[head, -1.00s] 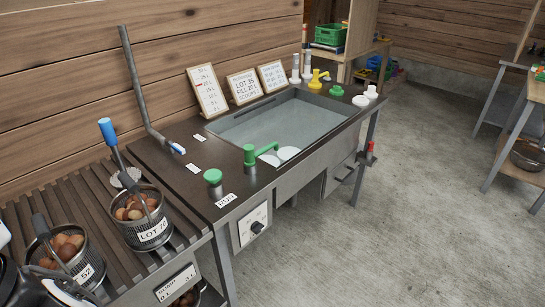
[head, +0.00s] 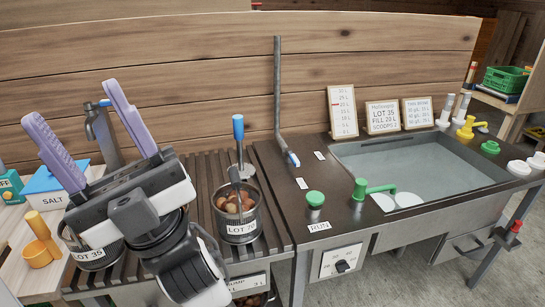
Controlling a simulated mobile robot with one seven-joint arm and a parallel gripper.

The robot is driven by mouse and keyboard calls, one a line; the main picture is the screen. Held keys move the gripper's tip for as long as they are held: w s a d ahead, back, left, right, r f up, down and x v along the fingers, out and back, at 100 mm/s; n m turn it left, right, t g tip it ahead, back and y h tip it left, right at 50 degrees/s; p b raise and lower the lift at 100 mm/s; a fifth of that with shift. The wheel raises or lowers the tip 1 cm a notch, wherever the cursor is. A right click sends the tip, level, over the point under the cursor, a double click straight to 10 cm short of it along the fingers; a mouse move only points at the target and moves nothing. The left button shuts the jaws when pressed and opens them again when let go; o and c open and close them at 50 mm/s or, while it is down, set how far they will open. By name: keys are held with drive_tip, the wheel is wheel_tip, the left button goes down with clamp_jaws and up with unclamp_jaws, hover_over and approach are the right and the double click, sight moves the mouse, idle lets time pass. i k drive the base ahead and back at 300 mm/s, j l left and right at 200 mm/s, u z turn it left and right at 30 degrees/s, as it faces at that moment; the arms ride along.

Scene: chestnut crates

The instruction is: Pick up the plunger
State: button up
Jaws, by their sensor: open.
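The plunger, with a blue handle (head: 238,127) on a thin metal rod and a pale disc at its foot, stands upright on the dark slatted rack, behind the basket labelled LOT 20. Its disc is partly hidden by that basket.
The wire basket of chestnuts (head: 238,212) with its dark handle stands in front of the plunger. A second basket (head: 88,254) is partly behind my gripper. A tap (head: 101,130) rises behind the fingers. A bent grey pipe (head: 278,95) and a water basin (head: 425,162) are to the right.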

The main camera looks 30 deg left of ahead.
sight(246, 170)
drive_tip(key=i+l, duration=0.2)
drive_tip(key=l, duration=0.15)
drive_tip(key=i+l, duration=0.2)
drive_tip(key=l, duration=0.15)
drive_tip(key=i+l+u, duration=0.25)
drive_tip(key=l, duration=0.25)
drive_tip(key=i+l+u, duration=0.15)
drive_tip(key=l, duration=0.15)
drive_tip(key=i+j+u, duration=0.15)
drive_tip(key=u, duration=0.2)
drive_tip(key=i+j+u, duration=0.1)
drive_tip(key=u, duration=0.3)
drive_tip(key=i+u, duration=0.35)
drive_tip(key=i, duration=0.35)
